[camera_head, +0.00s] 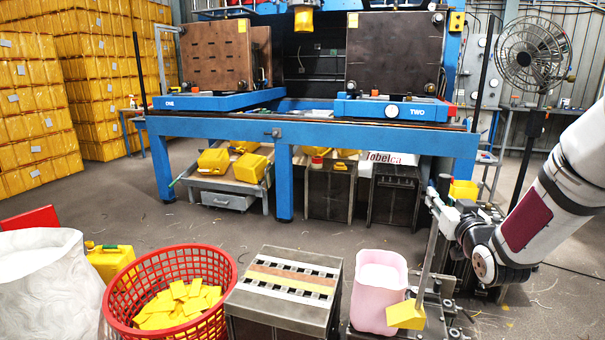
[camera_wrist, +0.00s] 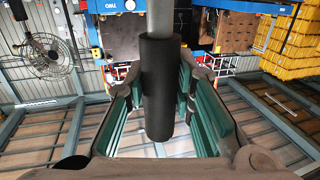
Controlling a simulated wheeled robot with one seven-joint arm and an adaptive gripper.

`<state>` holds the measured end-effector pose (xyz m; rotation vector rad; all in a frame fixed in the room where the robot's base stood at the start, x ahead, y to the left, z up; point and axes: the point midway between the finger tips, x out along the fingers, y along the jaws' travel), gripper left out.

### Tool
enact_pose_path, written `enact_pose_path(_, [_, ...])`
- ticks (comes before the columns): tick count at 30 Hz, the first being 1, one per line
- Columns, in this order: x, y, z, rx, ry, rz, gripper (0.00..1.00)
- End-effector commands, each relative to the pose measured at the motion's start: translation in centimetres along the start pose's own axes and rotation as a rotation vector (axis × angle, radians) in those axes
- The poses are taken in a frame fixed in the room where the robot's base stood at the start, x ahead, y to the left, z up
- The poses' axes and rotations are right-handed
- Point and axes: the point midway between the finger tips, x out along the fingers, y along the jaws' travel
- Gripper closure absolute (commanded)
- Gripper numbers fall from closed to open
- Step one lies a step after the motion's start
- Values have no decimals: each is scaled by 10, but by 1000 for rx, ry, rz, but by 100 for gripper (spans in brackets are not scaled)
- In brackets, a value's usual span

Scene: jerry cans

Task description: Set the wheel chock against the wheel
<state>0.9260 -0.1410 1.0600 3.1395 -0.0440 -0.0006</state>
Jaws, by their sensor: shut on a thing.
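The wheel chock (camera_head: 405,315) is a yellow wedge at the lower end of a long grey handle (camera_head: 430,255). It hangs at the lower right of the head view, in front of the pink bin's right side. My gripper (camera_head: 440,208) is shut on the handle near its top. In the wrist view my gripper (camera_wrist: 160,85) has its green-padded fingers on both sides of the handle's black grip (camera_wrist: 158,110). The chock is out of the wrist view. I cannot clearly make out a wheel, nor whether the chock touches anything.
A pink bin (camera_head: 378,282) stands left of the chock, beside a low dark metal frame (camera_head: 440,312). Further left are a grey block (camera_head: 285,290), a red basket (camera_head: 170,295) and a white sack (camera_head: 45,285). A blue machine (camera_head: 310,135) stands behind, with open floor before it.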

Motion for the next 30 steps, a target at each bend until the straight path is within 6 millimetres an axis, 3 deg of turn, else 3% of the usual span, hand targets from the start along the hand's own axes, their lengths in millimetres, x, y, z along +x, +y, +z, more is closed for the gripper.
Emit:
enact_pose_path(1, [-3,15,-24,-2,10,11,100])
enact_pose_path(9, [-15,81,-92,-3,9,50,100])
enact_pose_path(18, [-31,130,-137,-2,7,88,100])
enact_pose_path(23, [-32,132,-141,0,6,89,100])
enact_pose_path(30, [-22,95,-125,2,4,57,100])
